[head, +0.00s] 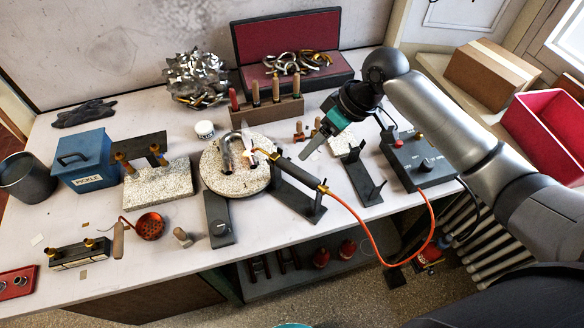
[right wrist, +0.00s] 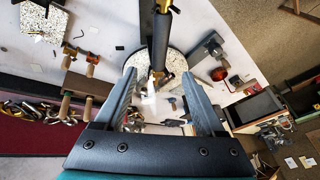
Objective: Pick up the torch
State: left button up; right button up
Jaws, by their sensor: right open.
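The torch (head: 297,172) has a dark handle, brass fittings and an orange hose. It lies on a black stand (head: 300,202) with its nozzle over the round speckled block. A pale, flame-like glow shows at its nozzle end. In the right wrist view the torch (right wrist: 160,35) runs down the middle, between and beyond the fingers. My right gripper (head: 312,148) is open and empty, above and slightly behind the torch. Its two fingers also show in the right wrist view (right wrist: 162,88), apart from the torch. My left gripper is not in view.
The round speckled block (head: 232,180) holds a bent metal tube (head: 226,155). A wooden rack (head: 266,112) of handled tools stands behind. A second black stand (head: 363,182) and a dark control box (head: 418,158) are to the right. The hose (head: 375,240) hangs over the front edge.

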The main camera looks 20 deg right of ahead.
aim_at(297, 168)
jog(key=x, duration=0.7)
jog(key=shift+f, duration=0.1)
jog(key=shift+b+x, duration=0.3)
jog(key=shift+x, duration=2.35)
jog(key=shift+s+d+f, duration=0.1)
jog(key=shift+s+d, duration=0.05)
jog(key=shift+s, duration=0.05)
grip_shut()
